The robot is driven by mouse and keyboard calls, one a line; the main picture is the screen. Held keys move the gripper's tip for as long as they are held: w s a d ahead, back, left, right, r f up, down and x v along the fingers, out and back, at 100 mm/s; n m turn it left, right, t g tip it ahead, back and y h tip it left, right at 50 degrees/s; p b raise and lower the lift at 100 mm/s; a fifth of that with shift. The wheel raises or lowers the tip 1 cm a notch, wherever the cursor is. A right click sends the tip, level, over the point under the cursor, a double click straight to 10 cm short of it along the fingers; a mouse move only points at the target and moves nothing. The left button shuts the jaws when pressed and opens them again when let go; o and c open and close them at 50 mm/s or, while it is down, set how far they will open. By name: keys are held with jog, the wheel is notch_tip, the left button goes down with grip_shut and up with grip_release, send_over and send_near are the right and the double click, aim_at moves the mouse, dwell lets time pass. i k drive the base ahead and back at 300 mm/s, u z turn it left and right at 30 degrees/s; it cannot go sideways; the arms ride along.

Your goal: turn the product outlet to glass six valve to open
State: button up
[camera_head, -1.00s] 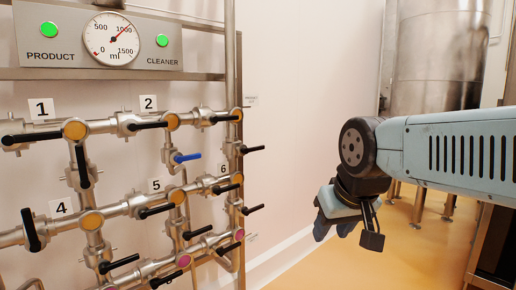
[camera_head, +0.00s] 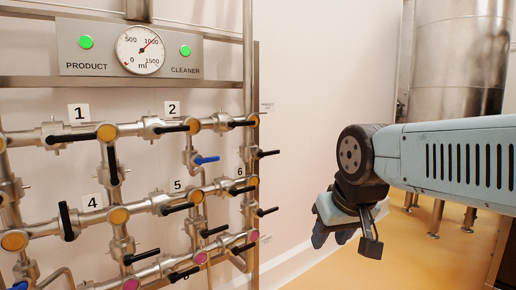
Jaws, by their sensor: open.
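The number 6 label (camera_head: 240,172) is on the wall at the right end of the pipe rack. A black valve handle (camera_head: 243,190) lies just below it, nearly level and pointing left. Two more black handles, an upper one (camera_head: 268,154) and a lower one (camera_head: 267,212), stick out to the right of the right-hand upright pipe. I cannot tell which of these is the product outlet valve for glass six. My gripper (camera_head: 347,240) is open and empty, pointing down, well to the right of the rack and touching nothing.
Other black handles and a blue handle (camera_head: 207,160) crowd the pipes. A gauge panel (camera_head: 190,57) with two green lights is above. A small wall label (camera_head: 267,106) is too small to read surely. A steel tank (camera_head: 455,60) stands behind my arm. Bare wall separates rack and gripper.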

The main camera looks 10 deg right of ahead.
aim_at(260, 155)
jog(key=u, duration=0.15)
jog(key=i, duration=1.6)
jog(key=z, duration=0.5)
